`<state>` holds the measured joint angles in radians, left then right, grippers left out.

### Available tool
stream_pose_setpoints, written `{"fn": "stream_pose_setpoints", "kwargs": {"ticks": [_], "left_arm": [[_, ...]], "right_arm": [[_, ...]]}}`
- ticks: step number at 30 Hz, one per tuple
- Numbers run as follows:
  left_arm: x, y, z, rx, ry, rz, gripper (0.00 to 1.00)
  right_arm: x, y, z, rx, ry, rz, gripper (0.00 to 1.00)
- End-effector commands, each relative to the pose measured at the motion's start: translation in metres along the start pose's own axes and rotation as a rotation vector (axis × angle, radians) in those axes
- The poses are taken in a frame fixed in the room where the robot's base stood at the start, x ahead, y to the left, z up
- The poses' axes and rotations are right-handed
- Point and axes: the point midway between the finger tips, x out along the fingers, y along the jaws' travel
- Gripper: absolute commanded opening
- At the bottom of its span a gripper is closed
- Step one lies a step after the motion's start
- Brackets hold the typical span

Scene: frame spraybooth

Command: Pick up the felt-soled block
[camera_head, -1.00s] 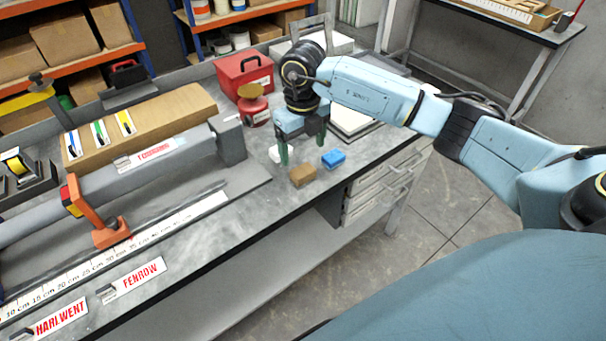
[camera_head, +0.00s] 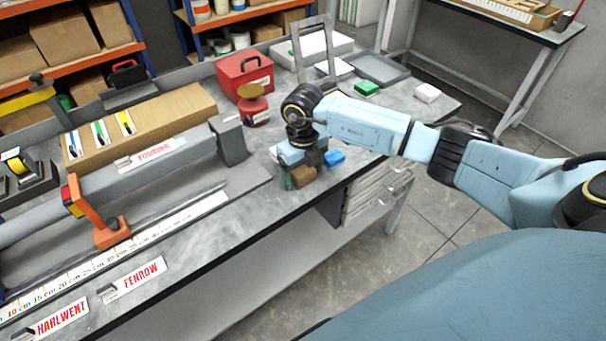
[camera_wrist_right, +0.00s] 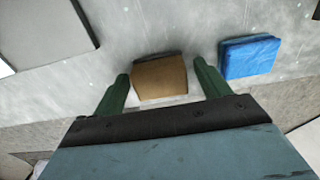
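A brown block (camera_head: 304,174) sits on the grey workbench near its front edge. My right gripper (camera_wrist_right: 162,82) is open, with one green finger on each side of the brown block and a visible gap on both sides. In the head view the right gripper (camera_head: 298,178) is low over the block and partly covers it. A blue block (camera_head: 334,158) lies just to the right. My left gripper is not in view.
A green block (camera_head: 366,88) and a white block (camera_head: 427,92) lie farther back on the bench. A red toolbox (camera_head: 245,73) and a round red-based stand (camera_head: 253,105) are behind the gripper. A grey vise-like rail (camera_head: 150,175) fills the left side.

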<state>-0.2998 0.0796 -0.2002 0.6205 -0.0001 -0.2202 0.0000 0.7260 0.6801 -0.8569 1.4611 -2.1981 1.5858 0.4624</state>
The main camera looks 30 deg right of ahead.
Motion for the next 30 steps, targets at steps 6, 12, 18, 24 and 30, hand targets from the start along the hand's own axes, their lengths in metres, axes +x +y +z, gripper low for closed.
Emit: {"fn": "stream_pose_setpoints", "kwargs": {"ticks": [6, 12, 18, 24, 30], "left_arm": [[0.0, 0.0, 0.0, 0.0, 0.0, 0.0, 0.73], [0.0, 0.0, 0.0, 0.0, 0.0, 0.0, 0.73], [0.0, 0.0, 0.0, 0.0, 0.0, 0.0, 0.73], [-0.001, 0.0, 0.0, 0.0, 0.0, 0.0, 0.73], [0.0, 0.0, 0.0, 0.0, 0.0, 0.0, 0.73]], "right_arm": [[0.0, 0.0, 0.0, 0.0, 0.0, 0.0, 0.46], [-0.001, 0.0, 0.0, 0.001, -0.001, 0.0, 0.3], [-0.005, 0.0, 0.001, 0.001, -0.002, 0.0, 0.3], [-0.039, -0.001, 0.001, -0.001, -0.005, 0.0, 0.3], [-0.078, 0.0, 0.001, -0.001, -0.005, 0.0, 0.3]]}}
